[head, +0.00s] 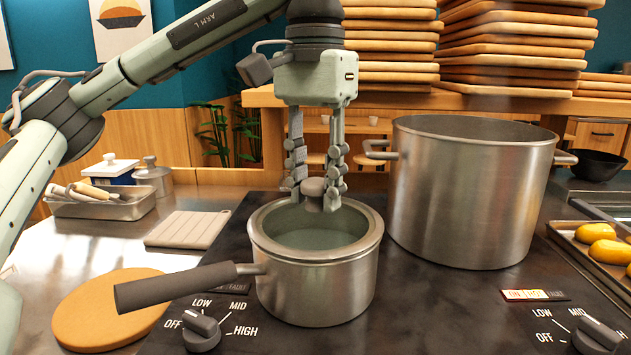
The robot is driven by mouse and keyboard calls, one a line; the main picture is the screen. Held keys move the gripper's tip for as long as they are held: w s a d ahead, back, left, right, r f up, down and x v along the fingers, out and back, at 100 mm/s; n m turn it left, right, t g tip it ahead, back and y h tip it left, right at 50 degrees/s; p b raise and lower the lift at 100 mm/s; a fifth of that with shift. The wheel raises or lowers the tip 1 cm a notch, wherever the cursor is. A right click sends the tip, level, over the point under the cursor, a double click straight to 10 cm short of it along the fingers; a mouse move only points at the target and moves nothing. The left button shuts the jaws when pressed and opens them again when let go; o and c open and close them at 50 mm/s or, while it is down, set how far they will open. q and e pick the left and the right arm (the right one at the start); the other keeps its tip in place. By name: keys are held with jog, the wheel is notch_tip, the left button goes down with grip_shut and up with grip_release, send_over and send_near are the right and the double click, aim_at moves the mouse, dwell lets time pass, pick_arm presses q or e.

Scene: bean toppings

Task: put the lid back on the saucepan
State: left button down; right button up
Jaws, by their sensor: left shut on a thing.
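The saucepan (316,292) stands on the dark hob at the centre, its long grey handle (175,286) pointing left. The lid (257,236) looks like clear glass with a pale metal rim, and lies level over the saucepan's mouth. Its rim lines up with the pan's top edge; I cannot tell whether it rests there or is held just above. My left gripper (313,198) points straight down over the pan, its two fingers shut on the lid's dark knob (313,187). The fingers partly hide the lid's far rim. My right gripper is not in view.
A tall steel stockpot (465,195) stands close behind right, its left handle near my gripper. A round wooden board (95,312) lies front left. Control knobs (202,330) line the hob's front.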

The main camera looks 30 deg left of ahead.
pick_arm(q)
jog(key=shift+c, duration=2.1)
grip_release()
jog(key=shift+r, duration=0.15)
jog(key=shift+r, duration=3.35)
grip_shut()
